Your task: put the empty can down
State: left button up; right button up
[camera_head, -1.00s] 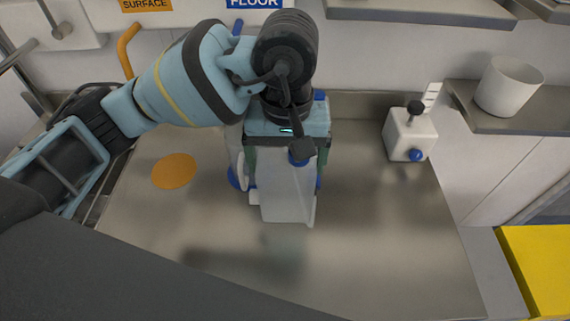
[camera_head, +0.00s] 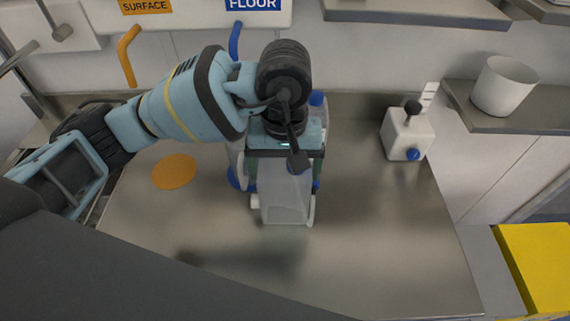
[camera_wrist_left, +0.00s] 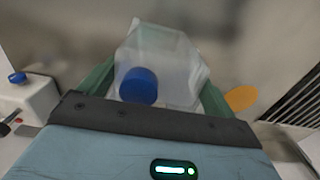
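My left gripper (camera_head: 285,175) points down over the middle of the steel table. Its green fingers lie on either side of a translucent, pale can (camera_head: 285,203), shut on it. The can looks empty and roughly upright; I cannot tell whether its base touches the table. In the left wrist view the can (camera_wrist_left: 178,60), with its blue cap (camera_wrist_left: 138,86), sits between the two fingers (camera_wrist_left: 155,88). My right gripper is not in view.
Another pale container (camera_head: 236,155) and blue parts are partly hidden behind the gripper. An orange disc (camera_head: 174,171) lies left on the steel table (camera_head: 390,250). A white device with a blue knob (camera_head: 405,135) stands back right. The table's front and right are clear.

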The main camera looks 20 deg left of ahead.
pick_arm(q)
jog(key=shift+o, duration=0.9)
jog(key=shift+r, duration=0.35)
notch_tip(320, 180, up, 12)
jog(key=shift+f, duration=0.2)
